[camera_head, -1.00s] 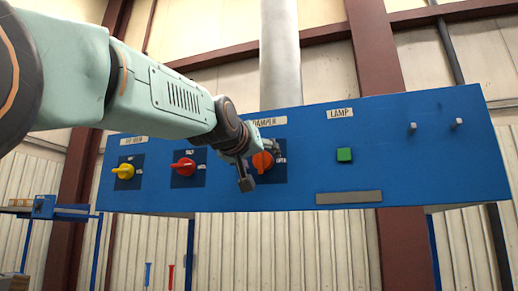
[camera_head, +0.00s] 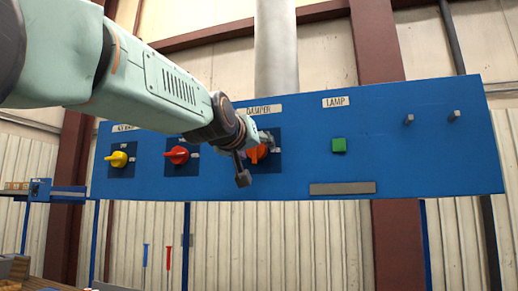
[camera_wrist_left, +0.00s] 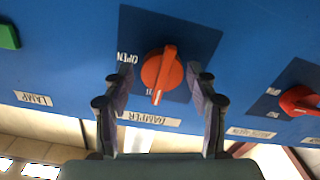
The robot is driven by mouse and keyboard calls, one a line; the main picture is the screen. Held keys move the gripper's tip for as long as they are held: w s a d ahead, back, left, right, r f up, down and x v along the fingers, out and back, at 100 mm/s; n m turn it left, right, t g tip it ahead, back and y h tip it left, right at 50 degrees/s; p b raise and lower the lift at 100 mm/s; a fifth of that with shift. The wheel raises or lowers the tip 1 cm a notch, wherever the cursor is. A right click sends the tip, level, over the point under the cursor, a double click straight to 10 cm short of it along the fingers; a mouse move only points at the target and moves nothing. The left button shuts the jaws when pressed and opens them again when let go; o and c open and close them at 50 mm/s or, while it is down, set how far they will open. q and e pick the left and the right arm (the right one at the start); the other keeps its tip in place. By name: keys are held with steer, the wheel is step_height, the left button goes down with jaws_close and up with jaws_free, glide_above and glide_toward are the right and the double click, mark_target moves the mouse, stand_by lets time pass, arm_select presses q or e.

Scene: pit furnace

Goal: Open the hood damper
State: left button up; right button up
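The damper knob (camera_head: 258,153) is orange-red and sits under the DAMPER label (camera_head: 264,109) on the blue panel (camera_head: 420,165). In the left wrist view the knob (camera_wrist_left: 162,72) has a raised bar, nearly upright in the picture, with a white mark at its lower end, by a partly hidden label. An OPEN label (camera_wrist_left: 127,57) lies left of it. My left gripper (camera_head: 254,161) is at the knob. In the left wrist view its fingers (camera_wrist_left: 160,76) are open, one on each side of the knob, with gaps showing. My right gripper is not in view.
A red knob (camera_head: 177,155) and a yellow knob (camera_head: 118,159) sit left of the damper knob. A green lamp button (camera_head: 338,145), a grey plate (camera_head: 342,188) and two pegs (camera_head: 409,119) are to the right. A pale duct (camera_head: 276,50) rises behind the panel.

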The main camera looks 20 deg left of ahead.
arm_select(q)
steer(key=shift+a, duration=0.15)
steer(key=c, duration=0.9)
steer(key=shift+o, duration=0.2)
steer(key=shift+m, duration=0.3)
steer(key=m+b, duration=0.2)
steer(key=m, duration=0.1)
steer(key=m+b, duration=0.3)
steer(key=m, duration=1.1)
steer(key=shift+r, duration=0.1)
steer(key=shift+m, duration=0.3)
